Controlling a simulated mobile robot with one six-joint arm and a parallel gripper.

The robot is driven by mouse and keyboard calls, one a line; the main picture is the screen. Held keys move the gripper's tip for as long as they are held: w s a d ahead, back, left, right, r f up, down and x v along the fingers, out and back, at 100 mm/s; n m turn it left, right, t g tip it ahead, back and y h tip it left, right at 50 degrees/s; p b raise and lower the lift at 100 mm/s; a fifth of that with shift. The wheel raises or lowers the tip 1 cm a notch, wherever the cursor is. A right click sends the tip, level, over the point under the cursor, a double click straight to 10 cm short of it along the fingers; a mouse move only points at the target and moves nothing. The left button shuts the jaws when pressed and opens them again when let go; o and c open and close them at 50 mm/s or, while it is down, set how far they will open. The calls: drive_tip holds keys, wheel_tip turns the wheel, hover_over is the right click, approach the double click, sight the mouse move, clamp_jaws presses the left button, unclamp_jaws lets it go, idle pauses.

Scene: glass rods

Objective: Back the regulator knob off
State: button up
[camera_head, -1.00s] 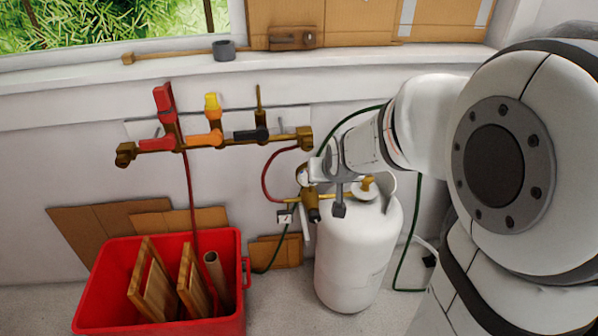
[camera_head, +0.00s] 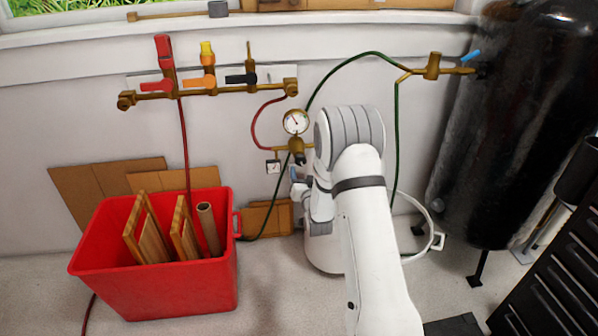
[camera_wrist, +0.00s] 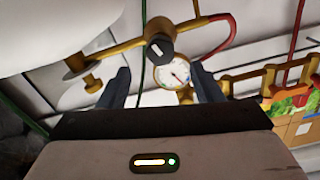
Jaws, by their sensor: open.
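The regulator is a brass body with a black knob. In the wrist view the knob (camera_wrist: 158,48) lies between and just beyond the two dark fingers of my gripper (camera_wrist: 161,70), with no contact visible. In the head view the knob (camera_head: 300,158) shows at the regulator's lower end, left of my arm. The round white pressure gauge (camera_head: 296,122) sits above it; in the wrist view the gauge (camera_wrist: 173,73) appears close to the right finger. My gripper is open and empty, and in the head view my arm mostly hides it.
A brass manifold (camera_head: 215,90) with coloured valves is on the wall at left. A red crate (camera_head: 165,292) with wooden pieces stands below it. A red hose (camera_head: 254,128) and a green hose (camera_head: 345,62) run near the regulator. A large black tank (camera_head: 500,140) stands at right.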

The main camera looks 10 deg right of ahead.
sight(301, 162)
drive_tip(key=w, duration=0.7)
drive_tip(key=shift+w+b, duration=0.15)
drive_tip(key=shift+b, duration=0.2)
